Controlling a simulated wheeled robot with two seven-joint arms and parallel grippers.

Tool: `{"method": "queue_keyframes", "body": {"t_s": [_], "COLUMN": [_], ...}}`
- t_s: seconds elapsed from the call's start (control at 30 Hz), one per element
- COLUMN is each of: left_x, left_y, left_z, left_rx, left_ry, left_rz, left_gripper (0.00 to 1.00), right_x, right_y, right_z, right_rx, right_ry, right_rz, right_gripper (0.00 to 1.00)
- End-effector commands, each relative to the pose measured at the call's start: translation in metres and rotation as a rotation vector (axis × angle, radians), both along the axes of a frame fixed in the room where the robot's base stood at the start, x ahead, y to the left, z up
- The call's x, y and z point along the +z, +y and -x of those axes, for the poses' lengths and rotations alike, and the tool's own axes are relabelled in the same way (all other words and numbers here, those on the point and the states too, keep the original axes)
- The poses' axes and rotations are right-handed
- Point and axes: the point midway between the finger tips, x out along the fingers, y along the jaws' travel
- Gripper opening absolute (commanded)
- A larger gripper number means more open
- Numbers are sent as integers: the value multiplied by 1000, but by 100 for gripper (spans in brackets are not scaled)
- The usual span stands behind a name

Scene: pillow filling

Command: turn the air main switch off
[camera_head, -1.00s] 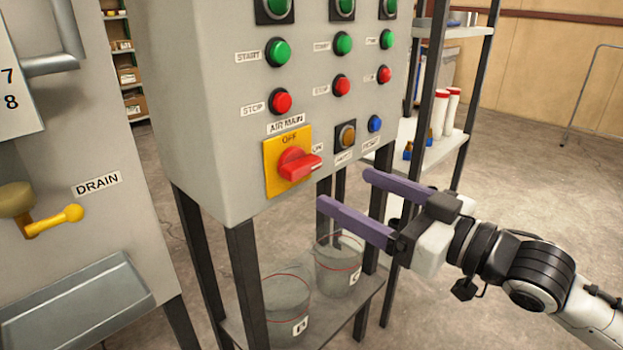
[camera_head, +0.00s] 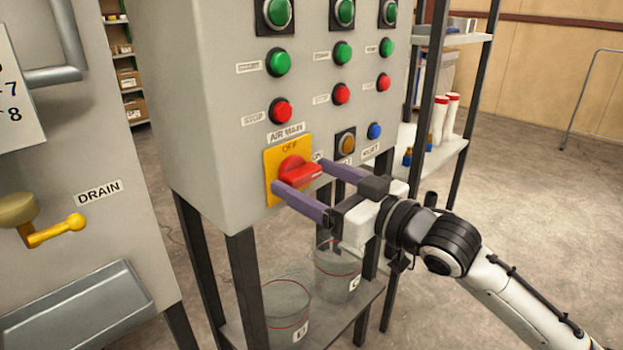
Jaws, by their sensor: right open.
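The air main switch (camera_head: 296,171) is a red rotary handle on a yellow plate (camera_head: 272,163), low on the grey control box. Its handle points right, toward the side label, and "OFF" is printed at the top of the plate. My right gripper (camera_head: 298,172) is open, with its two purple fingers on either side of the red handle, one below left and one above right. Whether the fingers touch the handle cannot be told. My left gripper is not in view.
Green and red buttons (camera_head: 281,111) sit above the switch, with an amber knob (camera_head: 346,143) and a blue button (camera_head: 375,131) to its right. Buckets (camera_head: 338,272) stand on a shelf below. A yellow drain valve handle (camera_head: 58,231) is at the left.

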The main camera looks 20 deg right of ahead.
Motion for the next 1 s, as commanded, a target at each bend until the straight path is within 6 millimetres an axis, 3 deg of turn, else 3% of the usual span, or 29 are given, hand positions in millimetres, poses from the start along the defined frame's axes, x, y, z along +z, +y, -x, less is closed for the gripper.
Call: {"method": "queue_keyframes", "body": {"t_s": [0.2,0.47,0.77,1.0], "left_x": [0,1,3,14], "left_y": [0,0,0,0], "left_z": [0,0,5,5], "left_rx": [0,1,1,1], "left_ry": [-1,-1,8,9], "left_rz": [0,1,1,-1], "left_gripper": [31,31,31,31], "right_x": [0,0,1,2], "right_y": [0,0,0,0], "right_z": [0,0,0,0], "right_rx": [0,0,1,1], "right_ry": [1,0,-14,-62], "right_rz": [0,0,34,158], "right_gripper": [78,37,37,37]}}
